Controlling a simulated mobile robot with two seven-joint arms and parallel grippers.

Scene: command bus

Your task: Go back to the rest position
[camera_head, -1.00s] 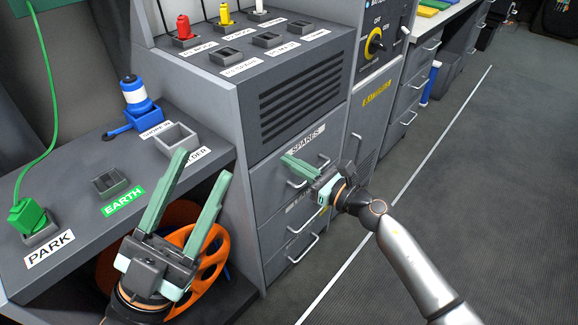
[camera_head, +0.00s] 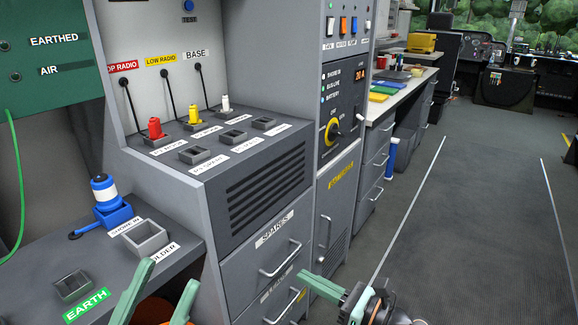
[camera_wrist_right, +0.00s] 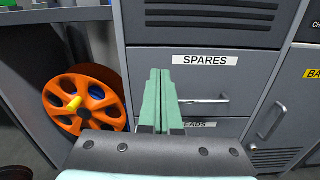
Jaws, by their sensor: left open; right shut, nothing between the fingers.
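My left gripper (camera_head: 160,297) shows at the bottom left of the head view, its two green fingers apart and empty. It is in front of the low shelf with the EARTH socket. My right gripper (camera_head: 310,280) is at the bottom centre of the head view, in front of the drawers. Its green fingers are together with nothing between them, as the right wrist view (camera_wrist_right: 161,80) also shows. The SPARES drawer (camera_head: 270,242) is shut, and the right gripper is apart from it.
A blue and white plug (camera_head: 110,203) stands by the grey holder box (camera_head: 147,238). Red (camera_head: 155,130), yellow (camera_head: 194,116) and white (camera_head: 225,104) plugs stand on the console. An orange reel (camera_wrist_right: 88,98) is under the shelf. The floor (camera_head: 470,230) at the right is clear.

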